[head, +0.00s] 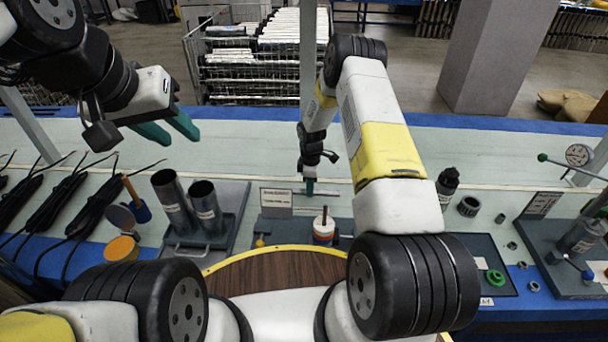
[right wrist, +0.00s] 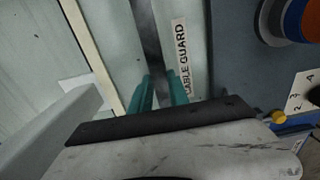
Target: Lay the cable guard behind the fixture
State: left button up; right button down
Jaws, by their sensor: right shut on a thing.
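The cable guard, a thin dark bar (head: 325,193), lies lengthwise left to right at the back edge of the grey fixture base (head: 345,226). My right gripper (head: 310,188) points down and is shut on it. The right wrist view shows the bar (right wrist: 150,38) between the green fingers (right wrist: 160,92), beside a white label (right wrist: 181,60) reading "CABLE GUARD". The fixture base (right wrist: 225,60) is to the right of the label there. Whether the bar touches the table I cannot tell. My left gripper (head: 169,128) is open and empty, above the table at the left.
A sign plate (head: 277,202) and a red, white and blue piece (head: 323,228) stand at the fixture. Two dark tubes (head: 188,207) stand in a holder at its left. Black cables (head: 90,205) lie further left. The pale table behind the fixture (head: 240,150) is largely clear.

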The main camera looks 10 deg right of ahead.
jog(key=shift+f, duration=1.85)
jog(key=c, duration=1.3)
grip_release()
jog(key=shift+f, duration=0.1)
jog(key=shift+o, duration=0.2)
